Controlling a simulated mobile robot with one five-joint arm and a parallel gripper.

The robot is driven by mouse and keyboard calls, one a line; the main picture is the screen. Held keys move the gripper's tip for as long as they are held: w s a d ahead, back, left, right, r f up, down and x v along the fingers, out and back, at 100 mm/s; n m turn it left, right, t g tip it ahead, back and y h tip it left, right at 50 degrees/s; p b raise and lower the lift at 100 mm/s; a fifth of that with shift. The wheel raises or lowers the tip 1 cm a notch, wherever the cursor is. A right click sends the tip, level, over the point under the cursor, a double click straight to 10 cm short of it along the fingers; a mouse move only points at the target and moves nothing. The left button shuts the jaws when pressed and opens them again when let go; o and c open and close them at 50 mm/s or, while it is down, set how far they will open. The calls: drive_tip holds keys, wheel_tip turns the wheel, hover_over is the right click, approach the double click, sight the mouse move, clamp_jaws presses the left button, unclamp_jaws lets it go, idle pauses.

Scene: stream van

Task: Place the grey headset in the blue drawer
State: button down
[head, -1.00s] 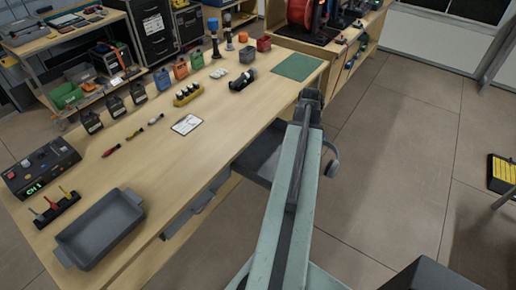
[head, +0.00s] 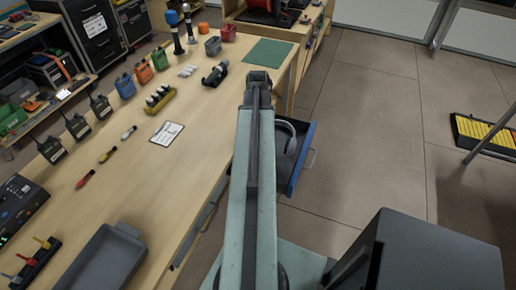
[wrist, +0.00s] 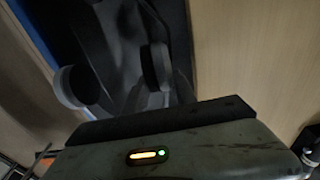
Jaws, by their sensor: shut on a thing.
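The grey headset (head: 291,138) shows just right of my arm in the head view, over the open drawer. Its rounded ear parts (wrist: 155,66) are close up in the wrist view. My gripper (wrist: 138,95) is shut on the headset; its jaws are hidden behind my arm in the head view. The blue drawer (head: 301,162) stands pulled out from the bench's right side, with a blue front and dark inside. Its blue edge (wrist: 32,32) shows at the wrist view's upper left. I cannot tell whether the headset touches the drawer floor.
The wooden bench (head: 190,165) carries several radios, a grey tray (head: 100,262), a white card (head: 167,133) and a green mat (head: 270,52). A second closed drawer handle is below the bench edge. Tiled floor right of the drawer is clear; a yellow-black case (head: 480,132) lies farther right.

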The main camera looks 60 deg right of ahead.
wheel_tip(320, 180, down, 8)
drive_tip(key=b, duration=0.6)
drive_tip(key=shift+s+r, duration=0.1)
drive_tip(key=shift+r, duration=0.05)
drive_tip(key=shift+r+p, duration=0.25)
drive_tip(key=shift+p, duration=0.05)
drive_tip(key=shift+f, duration=0.25)
drive_tip(key=c, duration=1)
unclamp_jaws()
drive_tip(key=shift+r, duration=0.1)
drive_tip(key=r+p, duration=0.8)
drive_tip(key=a+r+p, duration=0.1)
drive_tip(key=r+p, duration=0.3)
drive_tip(key=shift+r, duration=0.3)
drive_tip(key=shift+f, duration=0.1)
drive_tip(key=shift+d, duration=0.1)
